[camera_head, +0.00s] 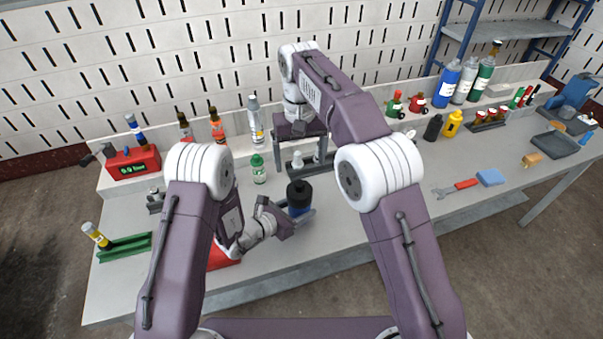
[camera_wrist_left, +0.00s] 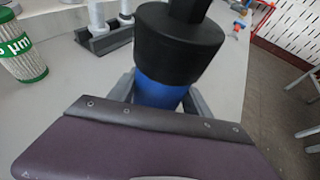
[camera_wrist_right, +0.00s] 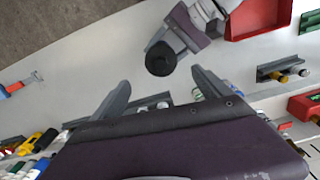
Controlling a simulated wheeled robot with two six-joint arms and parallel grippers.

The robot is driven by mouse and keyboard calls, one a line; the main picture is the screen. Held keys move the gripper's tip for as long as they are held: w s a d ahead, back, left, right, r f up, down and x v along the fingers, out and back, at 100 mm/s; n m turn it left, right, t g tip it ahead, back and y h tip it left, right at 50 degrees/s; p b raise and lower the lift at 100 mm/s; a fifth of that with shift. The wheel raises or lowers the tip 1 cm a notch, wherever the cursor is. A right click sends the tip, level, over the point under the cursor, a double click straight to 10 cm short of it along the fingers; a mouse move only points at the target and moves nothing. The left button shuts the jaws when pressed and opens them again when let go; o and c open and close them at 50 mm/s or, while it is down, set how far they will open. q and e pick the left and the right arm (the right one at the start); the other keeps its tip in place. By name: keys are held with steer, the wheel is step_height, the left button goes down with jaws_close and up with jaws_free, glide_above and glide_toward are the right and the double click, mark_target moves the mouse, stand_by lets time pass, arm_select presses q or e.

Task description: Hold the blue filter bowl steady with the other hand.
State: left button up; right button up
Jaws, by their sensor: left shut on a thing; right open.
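The blue filter bowl (camera_head: 298,210) stands on the bench with a wide black top. In the left wrist view its blue body (camera_wrist_left: 160,92) is between the fingers of my left gripper (camera_wrist_left: 158,98), which is shut on it from the side. My left gripper also shows in the head view (camera_head: 298,220). My right gripper (camera_head: 300,150) is open and empty, pointing down behind the bowl. In the right wrist view, the black top (camera_wrist_right: 160,58) shows beyond the spread fingers of my right gripper (camera_wrist_right: 160,92). The bowl's underside is hidden.
A dark stand with white posts (camera_wrist_left: 105,38) is behind the bowl. A red tray (camera_wrist_right: 262,18) lies near my left arm.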

mark_target(302, 191)
steer(key=n, duration=0.6)
steer(key=shift+d+f+n, duration=0.1)
steer(key=shift+d+n, duration=0.05)
steer(key=shift+n, duration=0.15)
steer(key=n, duration=0.9)
steer(key=shift+d+f, duration=0.15)
step_height(302, 191, down, 12)
steer(key=shift+f, duration=0.1)
steer(key=c, duration=1.7)
steer(key=o, duration=1.5)
steer(key=shift+c, duration=0.2)
